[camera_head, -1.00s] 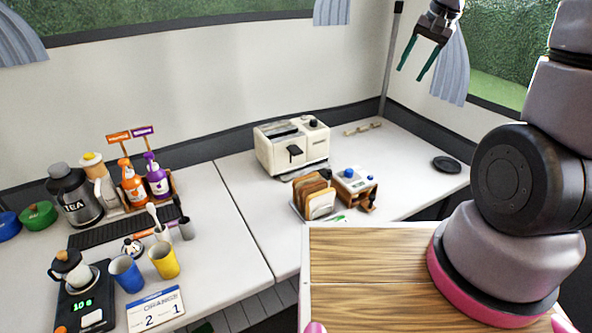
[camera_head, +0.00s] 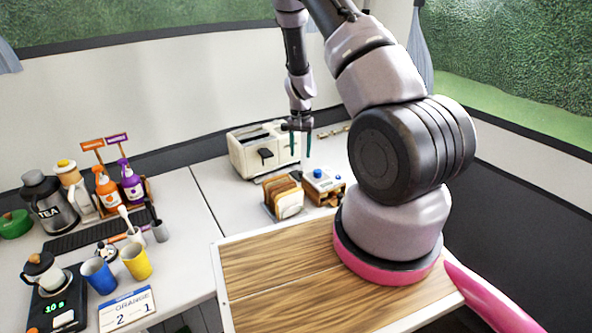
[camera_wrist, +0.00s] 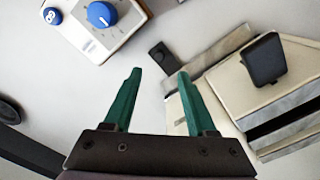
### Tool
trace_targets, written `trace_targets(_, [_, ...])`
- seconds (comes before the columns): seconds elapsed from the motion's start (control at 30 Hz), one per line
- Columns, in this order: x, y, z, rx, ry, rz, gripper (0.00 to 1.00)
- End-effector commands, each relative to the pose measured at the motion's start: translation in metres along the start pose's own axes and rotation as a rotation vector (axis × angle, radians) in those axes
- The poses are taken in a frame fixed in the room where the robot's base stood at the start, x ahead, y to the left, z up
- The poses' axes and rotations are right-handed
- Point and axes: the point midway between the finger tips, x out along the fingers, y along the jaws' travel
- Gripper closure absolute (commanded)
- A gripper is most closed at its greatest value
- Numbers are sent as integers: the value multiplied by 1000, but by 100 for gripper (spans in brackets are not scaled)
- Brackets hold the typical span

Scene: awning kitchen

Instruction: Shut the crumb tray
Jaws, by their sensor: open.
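The cream toaster (camera_head: 252,160) stands at the back of the right-hand counter, with a black lever (camera_wrist: 265,60) on its front. In the wrist view a silver strip (camera_wrist: 222,48), seemingly the crumb tray, shows along the toaster's lower front edge. A small dark tab (camera_wrist: 163,57) lies just beyond it, seemingly its handle. How far the tray stands out is hard to tell. My gripper (camera_head: 300,142) is open and empty in front of the toaster's right part. In the wrist view its teal fingertips (camera_wrist: 159,74) point toward the tab, one on each side, apparently not touching it.
A rack of toast slices (camera_head: 284,198) stands in front of the toaster. Cups, bottles and a scale crowd the left counter.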

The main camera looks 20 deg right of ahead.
Motion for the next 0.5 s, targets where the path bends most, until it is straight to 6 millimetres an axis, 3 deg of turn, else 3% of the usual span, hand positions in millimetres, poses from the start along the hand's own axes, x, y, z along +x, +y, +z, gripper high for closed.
trace_targets(0.3, [60,1,1,2,-3,1,43])
trace_targets(0.5, [78,0,0,1,-1,0,43])
